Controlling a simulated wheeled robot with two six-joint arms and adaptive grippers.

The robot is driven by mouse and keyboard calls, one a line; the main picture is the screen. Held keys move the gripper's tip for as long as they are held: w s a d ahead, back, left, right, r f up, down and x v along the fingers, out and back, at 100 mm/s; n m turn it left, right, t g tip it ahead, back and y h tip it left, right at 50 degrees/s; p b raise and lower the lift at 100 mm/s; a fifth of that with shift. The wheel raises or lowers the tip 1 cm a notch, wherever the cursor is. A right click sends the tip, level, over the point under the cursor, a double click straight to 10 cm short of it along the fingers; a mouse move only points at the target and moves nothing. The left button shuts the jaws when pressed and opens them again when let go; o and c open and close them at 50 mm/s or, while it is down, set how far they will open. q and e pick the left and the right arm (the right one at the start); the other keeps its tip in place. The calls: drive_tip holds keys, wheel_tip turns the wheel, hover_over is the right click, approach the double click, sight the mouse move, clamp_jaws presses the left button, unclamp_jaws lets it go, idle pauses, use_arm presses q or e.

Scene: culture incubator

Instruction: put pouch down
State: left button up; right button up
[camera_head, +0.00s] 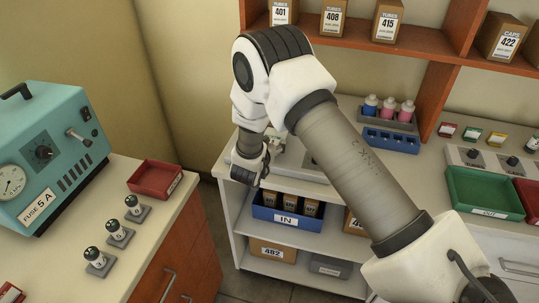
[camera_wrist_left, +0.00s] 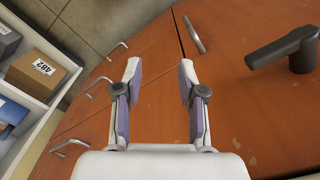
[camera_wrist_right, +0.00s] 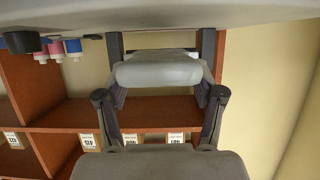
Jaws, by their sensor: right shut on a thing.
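In the right wrist view, my right gripper (camera_wrist_right: 160,85) is shut on a pale grey, rounded thing (camera_wrist_right: 158,72), which I take to be the pouch. Its far side is hidden. In the head view, my right gripper (camera_head: 250,172) is at the left end of the white counter, above and left of the blue IN bin (camera_head: 262,212). The pouch is not clear there. My left gripper (camera_wrist_left: 160,85) is open and empty in the left wrist view, in front of orange cabinet doors (camera_wrist_left: 160,115). It is out of the head view.
The white counter (camera_head: 350,178) holds a rack of bottles (camera_head: 388,117), a green tray (camera_head: 484,194) and a grey switch panel (camera_head: 490,163). On the left bench are a teal device (camera_head: 45,150), a red tray (camera_head: 155,178) and several small black-topped items (camera_head: 116,230). Boxes stand on the upper shelf (camera_head: 420,42).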

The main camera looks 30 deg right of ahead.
wheel_tip(320, 180, down, 3)
drive_tip(key=shift+a+f+b, duration=0.1)
drive_tip(key=shift+f+b, duration=0.05)
drive_tip(key=shift+b, duration=0.8)
drive_tip(key=shift+s, duration=0.1)
use_arm(q)
wheel_tip(320, 180, down, 3)
drive_tip(key=shift+r, duration=0.2)
use_arm(e)
drive_tip(key=o, duration=1.1)
drive_tip(key=shift+o, duration=0.2)
use_arm(q)
drive_tip(key=shift+r, duration=0.1)
